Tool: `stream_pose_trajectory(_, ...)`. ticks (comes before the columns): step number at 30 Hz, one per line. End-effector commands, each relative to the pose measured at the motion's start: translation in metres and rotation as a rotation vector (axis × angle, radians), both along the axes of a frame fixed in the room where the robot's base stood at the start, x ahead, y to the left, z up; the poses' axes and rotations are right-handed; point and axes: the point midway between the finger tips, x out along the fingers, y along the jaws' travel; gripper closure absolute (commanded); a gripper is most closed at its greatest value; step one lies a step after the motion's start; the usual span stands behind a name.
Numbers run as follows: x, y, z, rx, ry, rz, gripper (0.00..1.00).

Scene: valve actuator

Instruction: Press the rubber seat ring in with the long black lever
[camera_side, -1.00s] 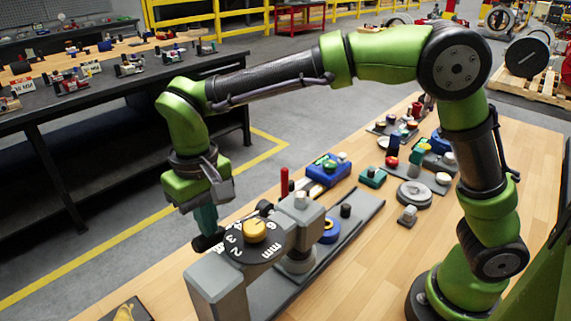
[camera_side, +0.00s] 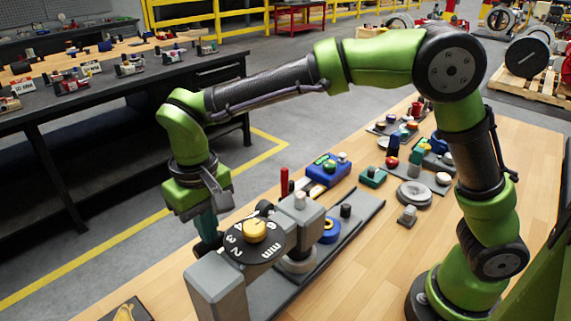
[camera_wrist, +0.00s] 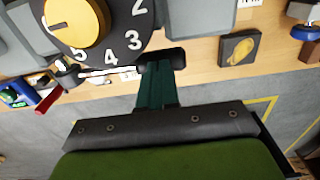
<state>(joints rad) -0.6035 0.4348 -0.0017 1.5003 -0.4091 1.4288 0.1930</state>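My gripper (camera_side: 207,236) points down beside the dial end of the fixture. Its teal fingers also show in the wrist view (camera_wrist: 158,84), close together or one behind the other. A black lever grip (camera_side: 208,247) is at the fingertips, touching or nearly touching; in the wrist view it (camera_wrist: 163,58) covers the finger ends. I cannot tell whether the fingers clasp it. A thin pale rod runs from it toward a pivot under the dial. The grey press head (camera_side: 302,213) stands over a round metal body (camera_side: 297,264). I cannot make out the rubber seat ring.
A blue ring part (camera_side: 329,231) lies on the grey rail. Several parts stand farther back on the bench.

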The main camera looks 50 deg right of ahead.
Motion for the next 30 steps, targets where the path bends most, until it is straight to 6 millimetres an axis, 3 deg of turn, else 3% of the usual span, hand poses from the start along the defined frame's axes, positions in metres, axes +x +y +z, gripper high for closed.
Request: stream_pose_trajectory(30, -0.001, 0.0, -0.017, -0.003, 0.005, 0.0, 1.0)
